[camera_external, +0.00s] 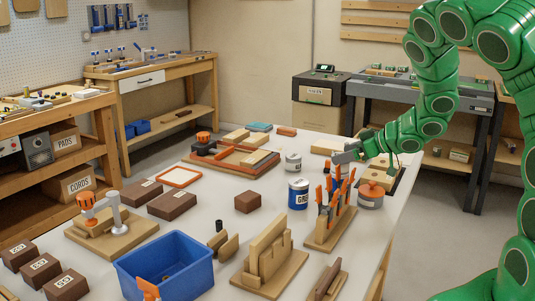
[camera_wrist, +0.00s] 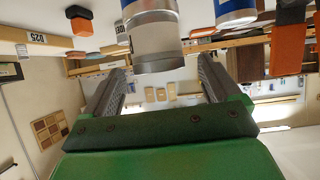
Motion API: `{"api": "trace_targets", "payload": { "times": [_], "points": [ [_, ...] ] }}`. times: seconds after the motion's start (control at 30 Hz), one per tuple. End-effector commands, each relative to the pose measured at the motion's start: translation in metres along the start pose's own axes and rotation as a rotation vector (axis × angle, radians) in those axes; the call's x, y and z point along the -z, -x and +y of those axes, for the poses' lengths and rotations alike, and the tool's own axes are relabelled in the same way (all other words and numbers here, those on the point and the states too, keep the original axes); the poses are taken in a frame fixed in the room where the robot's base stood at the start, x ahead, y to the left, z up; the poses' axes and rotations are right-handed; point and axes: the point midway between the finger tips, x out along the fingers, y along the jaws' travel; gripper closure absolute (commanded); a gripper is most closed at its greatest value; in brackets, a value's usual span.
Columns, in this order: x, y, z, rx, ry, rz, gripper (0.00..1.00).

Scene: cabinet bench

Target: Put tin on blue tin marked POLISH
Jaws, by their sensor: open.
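A silver-grey tin (camera_external: 293,162) stands upright on the white bench top. In the wrist view the silver tin (camera_wrist: 155,38) is large and just beyond the open fingers, roughly centred between them. A blue tin (camera_external: 298,194) with a white label stands in front of it. The label seems to start with "GR"; the rest is hidden or too small to read. The blue tin also shows at the upper edge of the wrist view (camera_wrist: 235,12).
A wooden rack (camera_external: 330,235) of orange-handled tools stands close to the blue tin and below my gripper. A grey pot with an orange lid (camera_external: 370,196) is at the right. A blue bin (camera_external: 165,265) stands at the front. Brown boxes and wooden fixtures surround open bench space.

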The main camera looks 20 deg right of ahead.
Motion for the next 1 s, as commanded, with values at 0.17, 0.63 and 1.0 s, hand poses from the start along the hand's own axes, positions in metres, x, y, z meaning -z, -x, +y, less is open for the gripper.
{"api": "trace_targets", "payload": {
  "times": [0.17,0.63,1.0],
  "points": [
    [0.000,0.026,0.001,-0.003,0.001,-0.002,0.10],
    [-0.001,0.076,0.001,-0.002,-0.001,-0.002,0.10],
    [-0.001,0.080,0.000,-0.001,-0.001,-0.001,0.10]
  ]
}}
